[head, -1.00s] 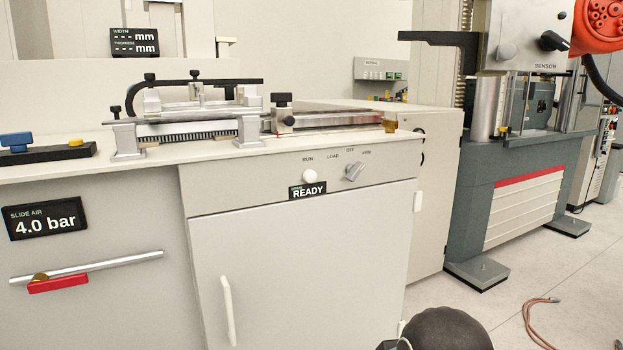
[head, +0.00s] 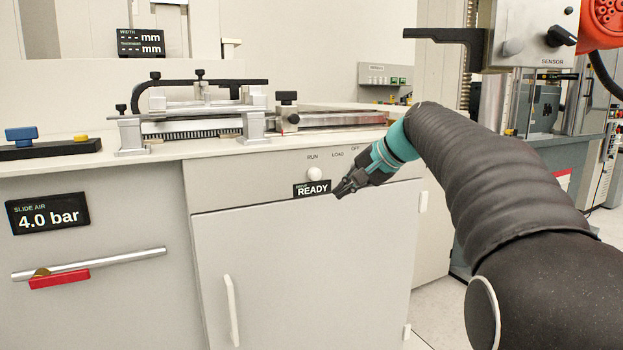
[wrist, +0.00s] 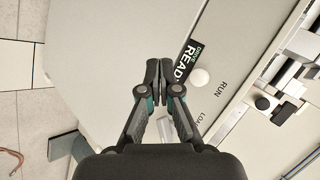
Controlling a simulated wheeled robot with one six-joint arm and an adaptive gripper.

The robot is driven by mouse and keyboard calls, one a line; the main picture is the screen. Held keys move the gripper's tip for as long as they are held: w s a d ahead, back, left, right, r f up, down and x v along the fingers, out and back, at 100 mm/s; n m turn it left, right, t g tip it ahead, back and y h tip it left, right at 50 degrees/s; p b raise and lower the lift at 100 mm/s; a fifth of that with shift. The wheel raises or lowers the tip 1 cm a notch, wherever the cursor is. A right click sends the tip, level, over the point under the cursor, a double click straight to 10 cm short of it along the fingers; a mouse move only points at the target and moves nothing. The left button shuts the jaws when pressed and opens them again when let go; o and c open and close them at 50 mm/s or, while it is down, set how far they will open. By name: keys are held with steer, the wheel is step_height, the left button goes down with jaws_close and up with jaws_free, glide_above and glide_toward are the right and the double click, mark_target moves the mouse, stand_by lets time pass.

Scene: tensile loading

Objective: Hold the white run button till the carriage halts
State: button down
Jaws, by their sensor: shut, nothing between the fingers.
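The white run button (head: 314,174) is a small round knob on the cabinet front, under the RUN label. It also shows in the wrist view (wrist: 200,77). My gripper (head: 338,194) is shut and empty, just right of and below the button, and apart from it in the wrist view. The READY display (head: 312,188) sits directly below the button. The carriage (head: 286,112), as far as I can tell the black-knobbed block on the rail, stands on the bench top. My arm hides the selector switch.
A slide air display (head: 48,213) reads 4.0 bar at left. A bar with a red handle (head: 60,279) is below it. The cabinet door has a white handle (head: 231,310). A black bracket (head: 440,36) juts out at upper right.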

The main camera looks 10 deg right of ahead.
mark_target(315, 174)
steer(key=shift+w+d+r, duration=0.1)
steer(key=shift+w+r, duration=0.05)
steer(key=shift+w, duration=0.1)
steer(key=shift+w, duration=0.15)
steer(key=shift+w+a+p, duration=0.45)
steer(key=shift+w+p, duration=0.4)
steer(key=shift+w, duration=0.5)
steer(key=shift+w+a+p, duration=0.5)
steer(key=shift+w+p, duration=0.3)
steer(key=shift+w, duration=0.55)
steer(key=shift+w+a+p, duration=0.45)
steer(key=shift+w+p, duration=0.4)
steer(key=shift+w, duration=0.5)
steer(key=shift+w+a+p, duration=0.1)
steer(key=shift+w+p, duration=0.3)
steer(key=shift+p, duration=0.05)
